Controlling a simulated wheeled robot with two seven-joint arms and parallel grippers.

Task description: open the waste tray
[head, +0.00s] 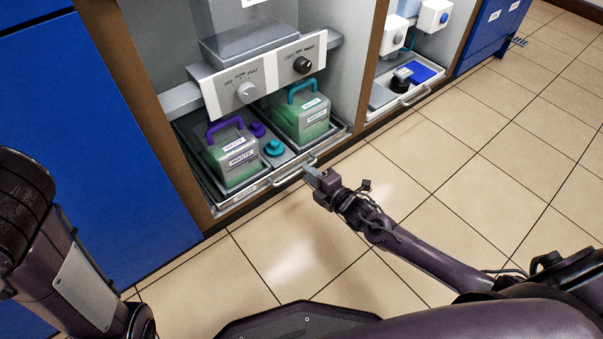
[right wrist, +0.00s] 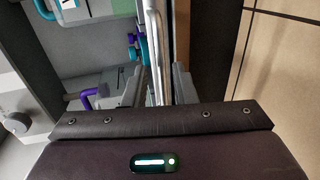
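The waste tray (head: 219,207) sits low in the left cabinet bay, its front about level with the cabinet's front edge. A metal bar handle (head: 288,174) runs along its front. Two green waste bottles stand in it, one with a purple handle (head: 232,160) and one with a teal handle (head: 302,117). My right gripper (head: 311,175) is at the right part of the handle. In the right wrist view, its fingers (right wrist: 160,88) are apart, with the handle bar (right wrist: 154,50) running between them; contact is not clear. My left gripper is out of view.
Purple and teal caps (head: 273,148) lie between the bottles. A panel with two knobs (head: 265,76) overhangs the tray. A second tray (head: 411,99) is in the bay to the right. The tiled floor (head: 400,165) in front is clear.

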